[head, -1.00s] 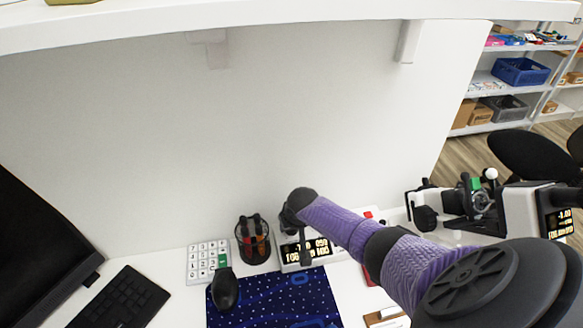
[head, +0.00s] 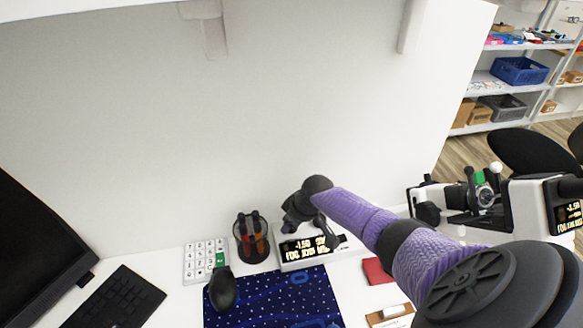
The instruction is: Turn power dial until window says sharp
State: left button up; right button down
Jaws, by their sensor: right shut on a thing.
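A white console (head: 286,267) stands at the back of the desk. Its dark window (head: 301,247) shows yellow text, partly covered by my gripper; I read -1.50 and a lower line starting with FOG. My right gripper (head: 322,232) reaches down at the console's right part, below the dark wrist. It is shut on the power dial, which the gripper and wrist hide. At the right, a white eye-test device (head: 530,205) has a second screen (head: 568,215) with similar text, also -1.50. My left gripper is not in view.
A holder with dark-handled items (head: 252,238) and a white keypad (head: 205,261) stand left of the console. A black mouse (head: 222,290) touches a blue starry mat (head: 270,300). A red pad (head: 377,270) lies at the right. A keyboard (head: 120,300) and monitor (head: 35,240) are at the left.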

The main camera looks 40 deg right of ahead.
dwell(0.3)
jog(key=shift+c, duration=1)
grip_release()
jog(key=p+v, duration=0.6)
jog(key=v, duration=0.4)
jog(key=shift+w, duration=0.1)
